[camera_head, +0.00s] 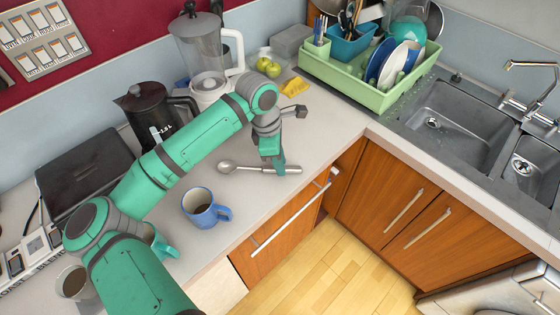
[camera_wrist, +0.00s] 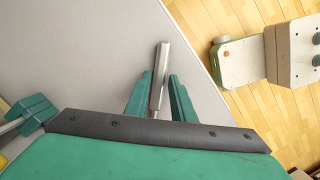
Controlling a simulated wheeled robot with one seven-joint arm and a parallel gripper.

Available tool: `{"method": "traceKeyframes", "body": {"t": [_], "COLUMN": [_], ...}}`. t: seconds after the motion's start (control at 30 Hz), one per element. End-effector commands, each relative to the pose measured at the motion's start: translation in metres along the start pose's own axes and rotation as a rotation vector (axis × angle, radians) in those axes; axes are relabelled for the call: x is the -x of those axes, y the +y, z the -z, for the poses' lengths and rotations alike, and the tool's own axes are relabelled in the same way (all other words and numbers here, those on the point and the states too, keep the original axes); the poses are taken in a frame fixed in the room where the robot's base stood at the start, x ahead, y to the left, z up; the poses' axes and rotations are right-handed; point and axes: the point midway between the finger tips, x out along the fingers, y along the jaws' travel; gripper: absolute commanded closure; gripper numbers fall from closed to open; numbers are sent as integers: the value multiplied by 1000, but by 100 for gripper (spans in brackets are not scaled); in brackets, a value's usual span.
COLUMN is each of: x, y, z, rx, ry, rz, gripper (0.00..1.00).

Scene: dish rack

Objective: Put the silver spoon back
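The silver spoon (camera_head: 252,169) lies on the grey counter near its front edge, bowl to the left and handle to the right. My gripper (camera_head: 279,168) is low over the handle end, pointing down. In the wrist view the spoon's handle (camera_wrist: 160,70) runs between the two fingers of my gripper (camera_wrist: 160,88). The fingers stand apart on either side of it, and I see no clear grip. The bowl is hidden in that view.
A blue mug (camera_head: 200,207) stands left of my gripper near the counter edge. A black kettle (camera_head: 152,112), a blender (camera_head: 205,60), green apples (camera_head: 268,67) and a yellow cloth (camera_head: 294,87) are behind. Plates (camera_head: 395,64) stand in the rack. The sink (camera_head: 455,122) is at right.

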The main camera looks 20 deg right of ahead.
Motion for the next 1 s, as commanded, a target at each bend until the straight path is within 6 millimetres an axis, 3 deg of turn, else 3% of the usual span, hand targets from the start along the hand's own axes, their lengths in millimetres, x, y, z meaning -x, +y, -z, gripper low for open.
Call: {"method": "traceKeyframes", "body": {"t": [0.33, 0.37, 0.43, 0.47, 0.77, 1.0], "x": [0, 0, 0, 0, 1, 29], "y": [0, 0, 0, 0, 0, 1], "z": [0, 0, 0, 0, -1, 1], "rx": [0, 0, 0, 0, -2, 0], "ry": [0, 0, 0, 0, 0, 3], "rz": [0, 0, 0, 0, 0, -3], "gripper": [78, 75, 58, 56, 56, 56]}}
